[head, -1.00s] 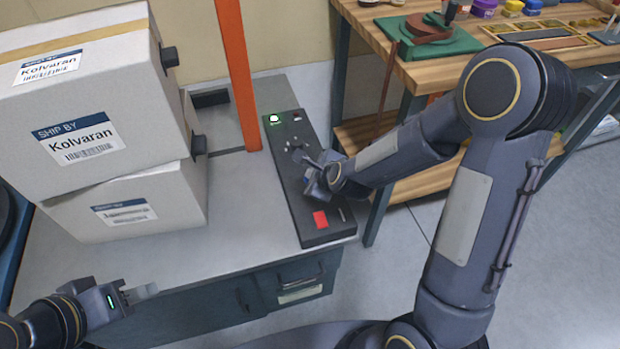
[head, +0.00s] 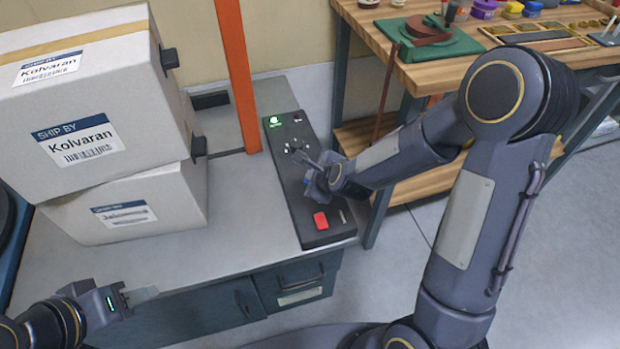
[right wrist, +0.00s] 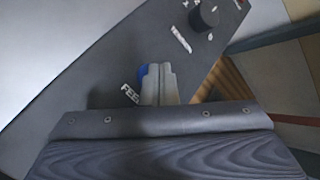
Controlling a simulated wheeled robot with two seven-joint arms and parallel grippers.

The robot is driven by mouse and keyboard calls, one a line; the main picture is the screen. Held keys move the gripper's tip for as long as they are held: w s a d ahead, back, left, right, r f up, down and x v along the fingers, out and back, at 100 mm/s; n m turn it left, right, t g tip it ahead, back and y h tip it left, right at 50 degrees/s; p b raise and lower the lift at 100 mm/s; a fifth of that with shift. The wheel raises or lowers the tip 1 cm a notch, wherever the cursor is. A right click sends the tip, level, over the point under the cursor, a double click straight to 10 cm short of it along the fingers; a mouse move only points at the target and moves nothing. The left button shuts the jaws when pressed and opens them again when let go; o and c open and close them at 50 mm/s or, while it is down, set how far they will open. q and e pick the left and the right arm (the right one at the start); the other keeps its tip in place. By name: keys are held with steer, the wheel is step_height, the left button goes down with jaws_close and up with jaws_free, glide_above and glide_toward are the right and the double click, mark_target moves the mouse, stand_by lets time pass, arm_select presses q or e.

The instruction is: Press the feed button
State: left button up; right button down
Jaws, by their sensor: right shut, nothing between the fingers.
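The black control panel (head: 284,165) lies on the grey cabinet top. The feed button (right wrist: 142,70) shows as a blue edge beside my right fingertips in the right wrist view, mostly hidden behind them. The partly covered label "FEE" (right wrist: 130,95) is next to it. My right gripper (right wrist: 160,82) is shut and empty, with its tips at the button; I cannot tell whether they touch or press it. In the head view my right gripper (head: 308,186) is over the middle of the panel. My left gripper (head: 143,295) is at the cabinet's front left, away from the panel; its finger gap is unclear.
The panel also has a red button (head: 320,220), a black knob (right wrist: 205,17) and a green light (head: 274,121). Two stacked cartons (head: 95,110) stand left of it, beside an orange post (head: 237,75). A wooden workbench (head: 420,72) with tools is at the right.

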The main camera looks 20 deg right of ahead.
steer(key=shift+r, duration=0.55)
step_height(320, 180, up, 5)
steer(key=p, duration=0.4)
steer(key=shift+p, duration=0.3)
stand_by(0.5)
